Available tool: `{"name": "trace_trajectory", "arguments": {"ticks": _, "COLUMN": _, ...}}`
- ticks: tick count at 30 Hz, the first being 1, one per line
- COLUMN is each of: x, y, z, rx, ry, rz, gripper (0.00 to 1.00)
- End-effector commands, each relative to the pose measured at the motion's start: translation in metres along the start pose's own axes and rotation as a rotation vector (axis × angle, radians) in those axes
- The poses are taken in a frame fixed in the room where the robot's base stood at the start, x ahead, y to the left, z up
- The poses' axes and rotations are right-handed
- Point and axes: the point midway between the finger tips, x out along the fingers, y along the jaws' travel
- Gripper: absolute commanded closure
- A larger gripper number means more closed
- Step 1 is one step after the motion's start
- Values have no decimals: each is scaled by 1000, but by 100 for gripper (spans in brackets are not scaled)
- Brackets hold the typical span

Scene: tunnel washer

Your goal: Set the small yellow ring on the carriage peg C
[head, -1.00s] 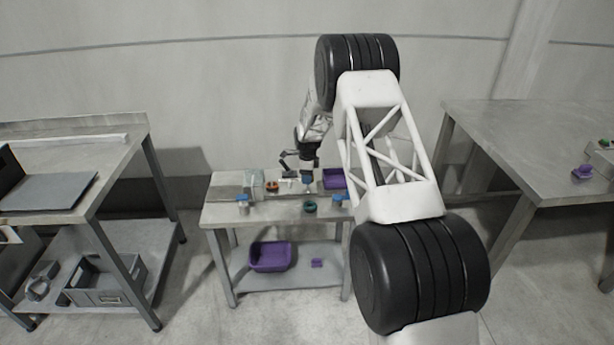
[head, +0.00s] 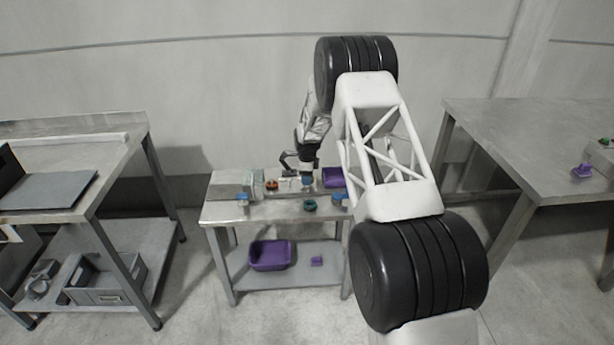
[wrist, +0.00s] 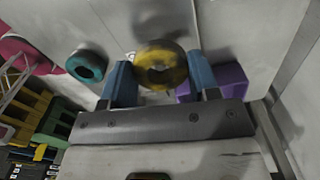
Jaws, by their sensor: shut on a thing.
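My gripper (wrist: 160,68) has two blue fingers, shut on the small yellow ring (wrist: 162,77). The ring is held between the fingertips, its hole facing the wrist camera. In the head view my gripper (head: 307,181) is small and over the middle of the low steel table; the ring cannot be made out there. Carriage peg C cannot be told apart in either view.
A teal ring (head: 310,205) lies near the table's front; it also shows in the wrist view (wrist: 87,66). An orange ring (head: 272,185) and a grey box (head: 232,184) are left, a purple tray (head: 340,178) right. A purple bin (head: 270,255) is on the shelf below.

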Motion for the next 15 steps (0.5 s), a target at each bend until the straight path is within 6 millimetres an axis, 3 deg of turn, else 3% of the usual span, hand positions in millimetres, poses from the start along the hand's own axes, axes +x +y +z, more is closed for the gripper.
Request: {"name": "trace_trajectory", "arguments": {"ticks": 15, "x": 6, "y": 0, "z": 0, "rx": 0, "ry": 0, "rz": 0, "gripper": 67}}
